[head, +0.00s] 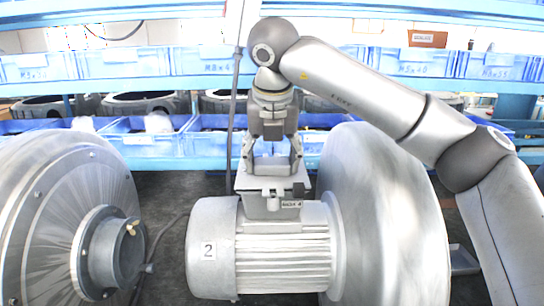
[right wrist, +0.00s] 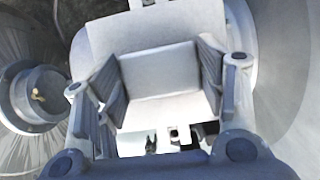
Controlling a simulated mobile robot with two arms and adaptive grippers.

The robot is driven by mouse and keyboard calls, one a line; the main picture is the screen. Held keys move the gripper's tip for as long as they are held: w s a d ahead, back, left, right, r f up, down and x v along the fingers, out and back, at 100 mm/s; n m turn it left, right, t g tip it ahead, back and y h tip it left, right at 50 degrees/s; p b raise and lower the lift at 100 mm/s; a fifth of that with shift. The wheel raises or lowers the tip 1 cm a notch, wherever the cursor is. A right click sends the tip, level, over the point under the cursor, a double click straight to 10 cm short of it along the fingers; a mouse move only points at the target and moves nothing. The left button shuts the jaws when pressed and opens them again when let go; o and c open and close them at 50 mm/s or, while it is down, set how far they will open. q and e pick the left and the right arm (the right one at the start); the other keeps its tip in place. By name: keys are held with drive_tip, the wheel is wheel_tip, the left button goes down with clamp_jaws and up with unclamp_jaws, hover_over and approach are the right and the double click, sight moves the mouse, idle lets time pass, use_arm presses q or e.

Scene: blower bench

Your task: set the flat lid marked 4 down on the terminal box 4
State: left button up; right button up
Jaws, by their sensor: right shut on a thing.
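The grey terminal box 4 (head: 262,208) sits on top of the finned motor, with a small label on its front that seems to end in 4. My right gripper (head: 271,166) points straight down over it, shut on the flat lid (head: 272,181), a pale grey plate. The lid is level, at the top of the box; I cannot tell whether they touch. In the right wrist view, the two fingers of the gripper (right wrist: 165,88) straddle a pale block (right wrist: 160,70). The mark on the lid is not readable. My left gripper is out of view.
The motor (head: 280,255) carries a plate marked 2. A large round blower housing (head: 385,220) stands close on the right, another (head: 60,215) on the left. Blue shelves with bins (head: 125,65) run behind. A dark gap lies between the left housing and the motor.

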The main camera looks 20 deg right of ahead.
drive_tip(key=shift+f, duration=0.15)
drive_tip(key=o, duration=1.2)
drive_tip(key=v, duration=1.2)
drive_tip(key=shift+a+f, duration=0.1)
